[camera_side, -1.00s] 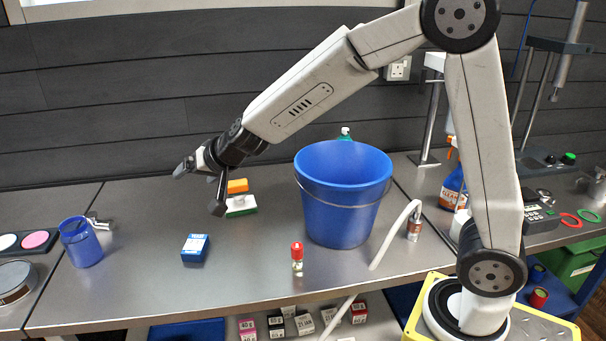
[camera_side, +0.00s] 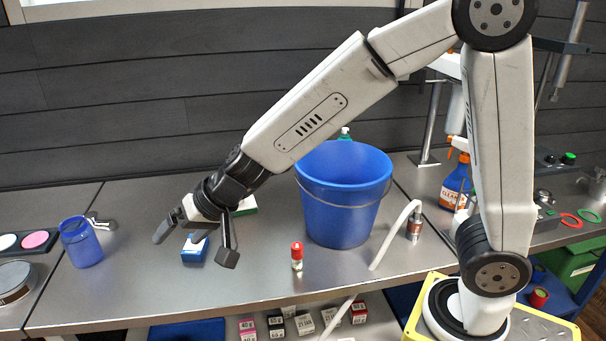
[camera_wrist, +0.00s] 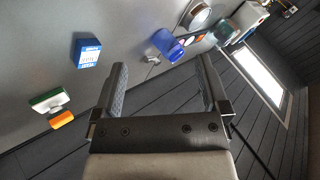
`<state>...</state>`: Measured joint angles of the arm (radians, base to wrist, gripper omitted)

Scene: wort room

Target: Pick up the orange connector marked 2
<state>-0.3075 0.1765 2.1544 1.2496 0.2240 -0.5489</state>
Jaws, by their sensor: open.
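I cannot make out an orange connector marked 2 in either view. An orange block (camera_wrist: 62,119) lies beside a green and white sponge (camera_wrist: 48,101) in the wrist view. No number shows on it, and I cannot tell what it is. In the side view my arm hides the block, and only part of the sponge (camera_side: 246,206) shows. My gripper (camera_side: 195,247) is open and empty above the left part of the bench. In the wrist view the box (camera_wrist: 88,52) lies left of my open gripper (camera_wrist: 161,68).
A blue bucket (camera_side: 343,205) stands mid-bench, with a red-capped vial (camera_side: 297,258) before it. A white hose (camera_side: 392,238) and spray bottle (camera_side: 456,178) are right. Small boxes (camera_side: 304,323) fill a shelf below.

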